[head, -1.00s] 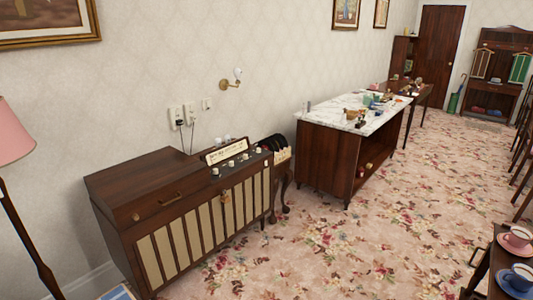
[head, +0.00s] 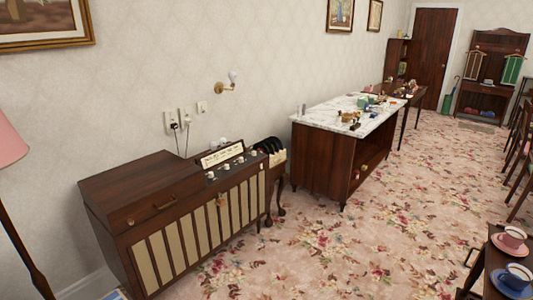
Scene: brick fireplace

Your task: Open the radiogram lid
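The radiogram (head: 190,218) is a dark wooden cabinet with cream slatted front panels, standing against the wall at the left of the head view. Its lid (head: 140,178) is the flat wooden top on the left part and lies shut. The right part of the top carries a dial panel (head: 222,155) and several pale knobs. Neither of my grippers shows in this view.
A marble-topped counter (head: 345,118) with small items stands to the right of the radiogram. A pink lamp (head: 10,145) is at the left edge. A table with cups and saucers (head: 510,241) is at the lower right. The flowered carpet (head: 350,240) between is clear.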

